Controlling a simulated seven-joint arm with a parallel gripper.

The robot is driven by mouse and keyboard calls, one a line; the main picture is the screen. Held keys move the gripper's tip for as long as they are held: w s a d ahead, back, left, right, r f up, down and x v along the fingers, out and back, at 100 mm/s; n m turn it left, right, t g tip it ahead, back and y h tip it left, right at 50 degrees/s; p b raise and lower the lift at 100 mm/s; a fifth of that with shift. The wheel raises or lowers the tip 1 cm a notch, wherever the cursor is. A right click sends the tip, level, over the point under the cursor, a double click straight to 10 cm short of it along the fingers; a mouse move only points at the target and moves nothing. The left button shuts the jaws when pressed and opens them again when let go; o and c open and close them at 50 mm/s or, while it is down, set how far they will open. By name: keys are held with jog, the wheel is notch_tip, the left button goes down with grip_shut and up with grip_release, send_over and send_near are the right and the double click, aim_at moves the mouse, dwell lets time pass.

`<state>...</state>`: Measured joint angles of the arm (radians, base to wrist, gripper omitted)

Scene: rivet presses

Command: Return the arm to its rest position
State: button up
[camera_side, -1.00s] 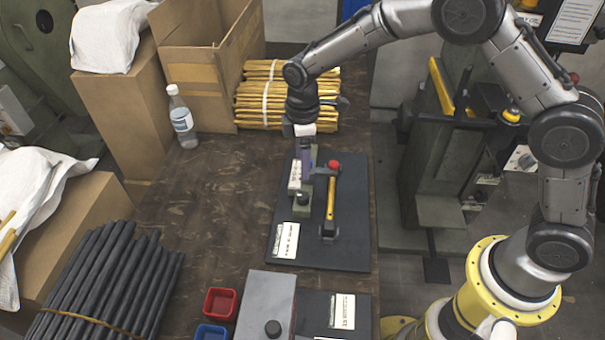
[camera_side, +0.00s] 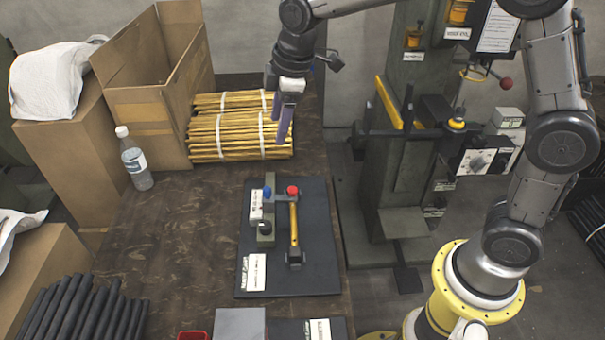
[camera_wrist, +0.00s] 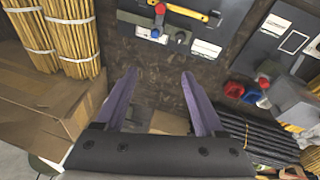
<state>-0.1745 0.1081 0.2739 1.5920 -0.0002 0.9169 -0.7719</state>
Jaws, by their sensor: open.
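My gripper (camera_side: 283,130) hangs in the air above the back of the table, in front of the bundles of yellow sticks. In the wrist view its two purple fingers (camera_wrist: 160,85) are apart with nothing between them. The dark board (camera_side: 318,240) lies on the table below and in front of it. On the board are a grey-green fixture (camera_side: 266,230) with a blue knob and a yellow-handled tool (camera_side: 293,222) with a red head. The gripper is clear of all of these.
Bundles of yellow sticks (camera_side: 240,135), an open cardboard box (camera_side: 150,100) and a water bottle (camera_side: 134,160) stand at the back left. Dark rods (camera_side: 85,310) lie at the front left. A green press (camera_side: 400,170) stands to the right. The table's middle left is clear.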

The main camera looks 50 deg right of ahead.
jog(key=s+d+r+m+t, duration=0.2)
jog(key=s+d+r, duration=0.3)
jog(key=s+r, duration=0.35)
jog(key=s+d+f+m, duration=0.1)
jog(key=s+m, duration=0.3)
jog(key=s, duration=0.5)
jog(key=s+d+f+m, duration=0.1)
jog(key=s+f+m, duration=0.3)
jog(key=s, duration=0.6)
jog(key=shift+s+d+f+m+t, duration=0.15)
jog(key=shift+d+f+m+t, duration=0.2)
jog(key=shift+d+m+t, duration=0.05)
